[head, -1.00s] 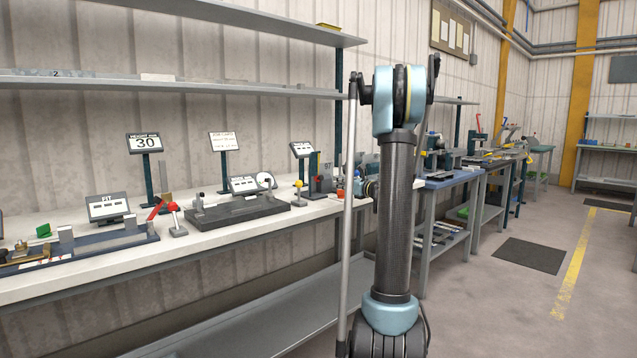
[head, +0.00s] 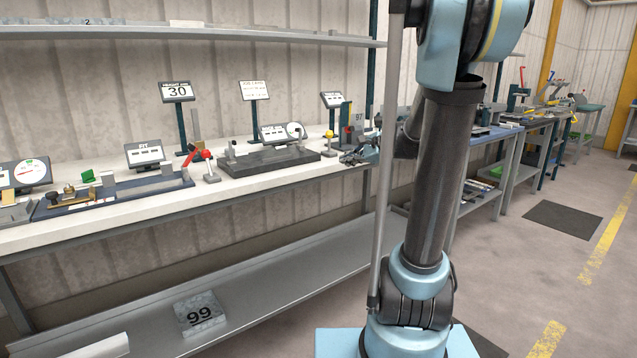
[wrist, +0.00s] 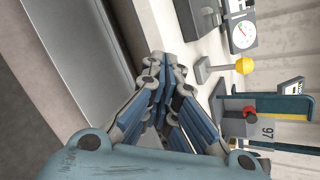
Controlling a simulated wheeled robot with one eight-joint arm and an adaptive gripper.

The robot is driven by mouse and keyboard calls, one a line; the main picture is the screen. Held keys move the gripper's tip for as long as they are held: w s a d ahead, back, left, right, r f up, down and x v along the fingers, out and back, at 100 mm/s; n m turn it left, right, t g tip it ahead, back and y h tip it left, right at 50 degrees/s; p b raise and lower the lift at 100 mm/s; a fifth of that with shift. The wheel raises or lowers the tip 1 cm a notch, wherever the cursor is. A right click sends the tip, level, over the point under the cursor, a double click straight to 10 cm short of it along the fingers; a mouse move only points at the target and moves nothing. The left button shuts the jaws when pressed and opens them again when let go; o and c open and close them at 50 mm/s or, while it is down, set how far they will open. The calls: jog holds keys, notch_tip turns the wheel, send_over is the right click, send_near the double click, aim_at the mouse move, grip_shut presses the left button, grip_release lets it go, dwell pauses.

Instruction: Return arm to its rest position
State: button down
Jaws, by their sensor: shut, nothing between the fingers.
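My gripper (wrist: 166,68) is shut and empty in the wrist view, its jointed blue-grey fingers together in front of the bench edge. In the head view my gripper (head: 358,154) shows small beside the right end of the white bench, partly hidden behind my arm. My arm stands as a dark upright link with light blue joints, and its upper joint is cut off by the top of the picture.
The white bench (head: 110,222) carries a dark fixture (head: 268,160), a yellow-knobbed lever (head: 329,143), a red-knobbed lever (head: 209,165) and small displays. A lower shelf (head: 260,290) holds a block marked 99 (head: 199,314). Open floor (head: 540,270) lies to the right.

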jog(key=s+d+f+n+g+h, duration=0.2)
jog(key=s+f+n, duration=0.3)
jog(key=s, duration=0.6)
jog(key=s+d+f+n+g+h, duration=0.2)
jog(key=s+f, duration=0.5)
jog(key=s, duration=0.4)
jog(key=s+d+f+n+g+h, duration=0.1)
jog(key=s+d+f+n+h, duration=0.3)
jog(key=s+n, duration=0.5)
jog(key=s+f+h, duration=0.1)
jog(key=s, duration=0.1)
jog(key=shift+s+d+f+g, duration=0.2)
jog(key=shift+s+f+g, duration=0.1)
jog(key=shift+f+g, duration=0.1)
jog(key=shift+w+f, duration=0.2)
jog(key=shift+w, duration=0.3)
